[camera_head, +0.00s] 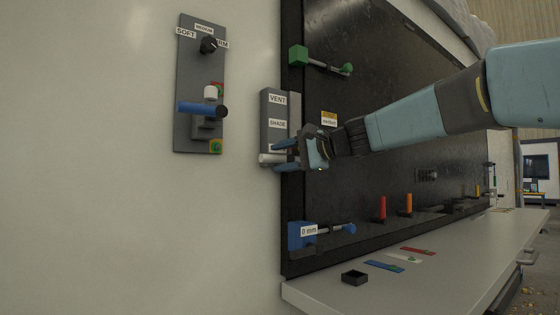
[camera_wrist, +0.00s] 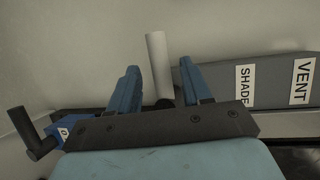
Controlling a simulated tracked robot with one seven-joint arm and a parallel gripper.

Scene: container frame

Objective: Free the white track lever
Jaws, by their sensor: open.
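The white track lever (camera_head: 266,159) is a short white cylinder at the lower end of the grey VENT/SHADE box (camera_head: 271,110), which is fixed to the pale wall. In the wrist view the white lever (camera_wrist: 158,58) stands up, slightly tilted, between my two blue fingers. My gripper (camera_head: 275,155) is open, with its fingers pointing left around the lever's place; in the wrist view, gaps show on both sides of the lever. The box (camera_wrist: 240,82) appears to the right there.
A grey panel (camera_head: 185,90) with a black knob and blue handle (camera_head: 195,108) is left. A green block (camera_head: 298,56) sits above, a blue "0 mm" block (camera_head: 299,238) below, on the black board (camera_head: 390,185). A shelf (camera_head: 330,290) holds a small black box (camera_head: 354,277).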

